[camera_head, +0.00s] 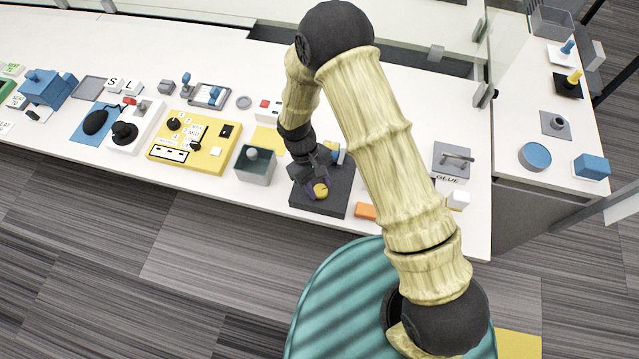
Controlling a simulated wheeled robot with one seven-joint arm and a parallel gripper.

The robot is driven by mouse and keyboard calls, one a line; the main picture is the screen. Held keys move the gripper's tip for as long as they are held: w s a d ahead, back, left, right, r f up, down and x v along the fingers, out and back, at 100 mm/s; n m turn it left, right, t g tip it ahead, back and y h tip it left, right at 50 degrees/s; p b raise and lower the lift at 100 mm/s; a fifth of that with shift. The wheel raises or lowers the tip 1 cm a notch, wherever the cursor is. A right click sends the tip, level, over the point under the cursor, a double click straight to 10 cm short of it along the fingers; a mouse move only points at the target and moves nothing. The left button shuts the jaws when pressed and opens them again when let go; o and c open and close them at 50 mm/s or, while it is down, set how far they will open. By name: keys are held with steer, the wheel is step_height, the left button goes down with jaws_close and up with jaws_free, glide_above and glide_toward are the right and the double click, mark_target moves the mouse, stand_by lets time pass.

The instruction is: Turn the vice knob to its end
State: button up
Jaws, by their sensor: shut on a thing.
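The vice stands on a dark square base (338,203) near the front edge of the white bench. My gripper (316,183) reaches down over the base and is shut on the yellow knob. The fingers and the wrist cover part of the vice, and a blue and white part shows behind them. How far the knob is turned cannot be told from this view.
An orange block (365,211) lies just right of the base. A grey open box (255,166) stands to the left, beside a yellow panel (193,141). A grey fixture with a handle (454,160) and a white block (458,199) are to the right.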

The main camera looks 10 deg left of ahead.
steer(key=shift+n, duration=0.6)
steer(key=shift+t, duration=0.3)
steer(key=o, duration=1)
steer(key=b+v, duration=0.1)
steer(key=v, duration=1.6)
steer(key=shift+w+a+r+b, duration=0.1)
steer(key=shift+a+b, duration=0.2)
steer(key=shift+b, duration=0.1)
